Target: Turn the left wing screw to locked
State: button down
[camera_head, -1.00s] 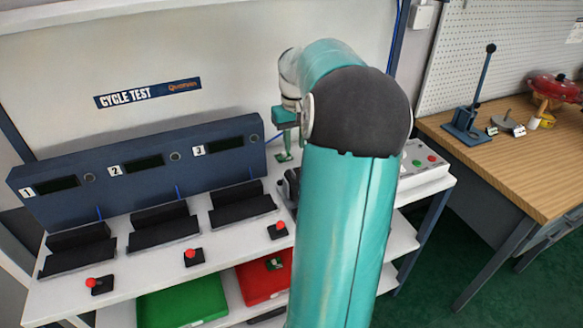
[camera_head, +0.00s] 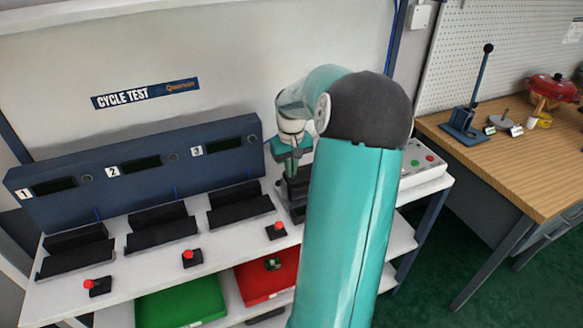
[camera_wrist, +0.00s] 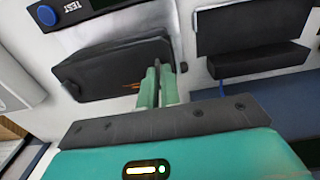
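The black valve positioner (camera_wrist: 112,72), with an orange mark, lies below my gripper in the wrist view. In the head view the positioner (camera_head: 296,198) stands on the white bench, partly hidden by my arm. My gripper (camera_wrist: 158,74) has its two green fingers close together at the positioner's right end in the wrist view, with a narrow gap between them. A small dark knob (camera_wrist: 183,66) shows just right of the fingertips. A wing screw between the fingers cannot be made out. In the head view my gripper (camera_head: 292,166) points down just above the positioner.
Black cradles (camera_head: 162,234) and red-knobbed switches (camera_head: 192,257) line the bench left of my gripper. A blue display panel (camera_head: 140,165) stands behind them. A control box (camera_head: 420,163) is to the right. Green (camera_head: 180,302) and red (camera_head: 262,285) trays sit on the shelf below.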

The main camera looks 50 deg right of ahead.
jog(key=shift+m, duration=0.3)
jog(key=m, duration=0.9)
jog(key=shift+m, duration=0.4)
jog(key=m, duration=0.3)
jog(key=shift+m, duration=2.2)
jog(key=c, duration=1.6)
grip_release()
